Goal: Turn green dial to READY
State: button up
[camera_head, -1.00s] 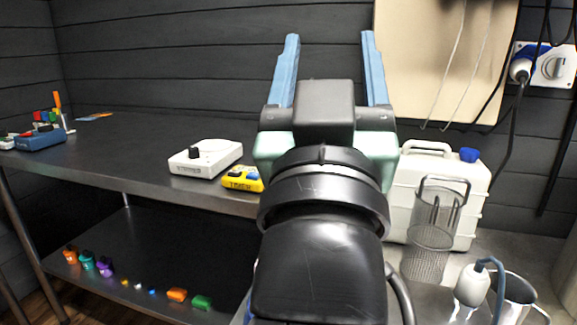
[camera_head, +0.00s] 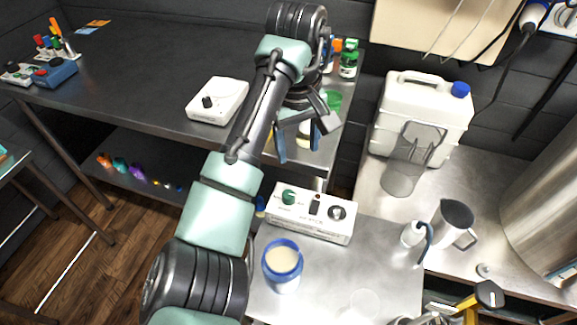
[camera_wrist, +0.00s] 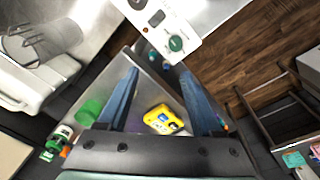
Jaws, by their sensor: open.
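The green dial (camera_head: 289,197) is on the left of the top face of a white control box (camera_head: 310,232), which stands on the steel bench. A black switch and a dark dial sit to its right. In the wrist view the green dial (camera_wrist: 176,43) shows near the top middle, beyond my fingertips. The lettering around it is too small to read. My gripper (camera_head: 298,150) hangs behind and above the box, apart from it. In the wrist view its two blue fingers (camera_wrist: 165,78) are spread with nothing held between them.
A blue-rimmed jar (camera_head: 283,262) stands just in front of the box. A white jug (camera_head: 402,117), a mesh basket (camera_head: 399,178) and a steel pitcher (camera_head: 452,224) stand right. A white device (camera_head: 217,101) sits on the dark table. A yellow device (camera_wrist: 162,119) lies below my fingers.

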aim_at(288, 193)
jog(key=shift+n+g, duration=0.3)
jog(key=shift+g, duration=0.3)
jog(key=f, duration=0.4)
jog(key=s+a+f, duration=0.1)
jog(key=f, duration=0.7)
jog(key=shift+s+a+f+b, duration=0.15)
jog(key=shift+a+f+b, duration=0.15)
jog(key=shift+a+b, duration=0.1)
grip_shut()
